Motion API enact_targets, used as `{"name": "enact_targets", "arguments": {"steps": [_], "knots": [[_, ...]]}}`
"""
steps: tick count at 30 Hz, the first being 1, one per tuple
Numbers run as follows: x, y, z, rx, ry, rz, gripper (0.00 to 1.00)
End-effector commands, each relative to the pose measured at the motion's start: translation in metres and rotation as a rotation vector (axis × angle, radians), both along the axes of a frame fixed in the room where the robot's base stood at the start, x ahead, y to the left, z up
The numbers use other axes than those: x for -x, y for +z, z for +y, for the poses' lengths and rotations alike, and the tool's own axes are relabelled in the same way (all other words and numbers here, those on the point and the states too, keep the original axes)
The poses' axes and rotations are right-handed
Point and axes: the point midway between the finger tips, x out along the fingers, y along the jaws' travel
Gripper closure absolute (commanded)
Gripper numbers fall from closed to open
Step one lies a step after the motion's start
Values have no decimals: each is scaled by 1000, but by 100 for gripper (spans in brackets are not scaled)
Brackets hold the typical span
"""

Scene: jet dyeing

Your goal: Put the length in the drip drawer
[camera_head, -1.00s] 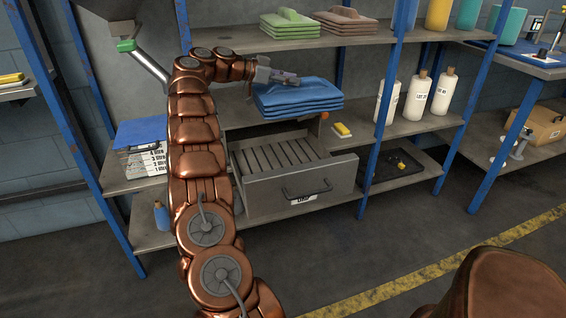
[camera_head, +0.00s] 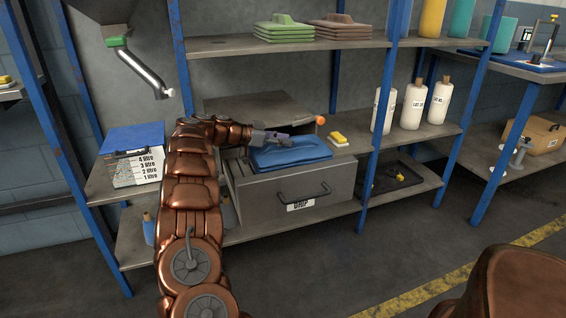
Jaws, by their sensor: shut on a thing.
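The length is a blue folded stack of cloth (camera_head: 292,153) with a raised ridge on top. It sits low within the mouth of the open drip drawer (camera_head: 325,183), a grey drawer with a black handle and a label. My gripper (camera_head: 284,137) is shut on the ridge of the blue length from its left side. The length hides most of the drawer's slatted floor, so I cannot tell whether it touches it.
Green (camera_head: 285,28) and brown (camera_head: 342,27) folded stacks lie on the shelf above. A black tray (camera_head: 396,176) is on the lower right shelf. A blue post (camera_head: 379,110) rises beside the drawer.

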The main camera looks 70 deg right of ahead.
Motion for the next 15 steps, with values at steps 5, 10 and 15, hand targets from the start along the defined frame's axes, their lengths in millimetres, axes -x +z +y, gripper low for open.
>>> {"name": "enact_targets", "arguments": {"steps": [5, 10, 15], "knots": [[-1, -10, 0, 1, 2, 2, 100], [-1, -24, 0, 1, 3, 2, 100], [-1, -52, 0, 0, 4, 3, 100]]}}
